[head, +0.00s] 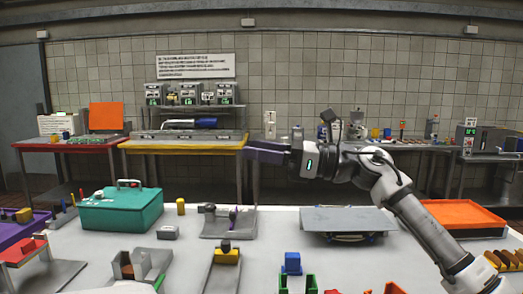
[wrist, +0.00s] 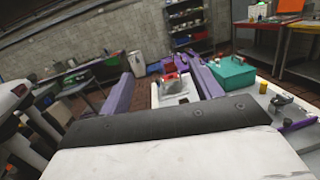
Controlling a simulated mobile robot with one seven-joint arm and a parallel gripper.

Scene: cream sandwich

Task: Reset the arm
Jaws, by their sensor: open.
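My arm reaches in from the right of the head view, raised above the white table (head: 278,222). My gripper (head: 256,148) is at its left end, pointing left, with purple fingers. In the wrist view the two purple fingers of my gripper (wrist: 160,70) stand wide apart. Nothing is held between them. The red item (wrist: 171,79) seen between them lies beyond, on the table.
A teal box (head: 122,212) stands on the table's left. A grey plate (head: 347,220) lies below my arm, and an orange tray (head: 463,216) is at the right. Small fixtures and blocks line the front. Benches with equipment stand along the back wall; the air around my gripper looks clear.

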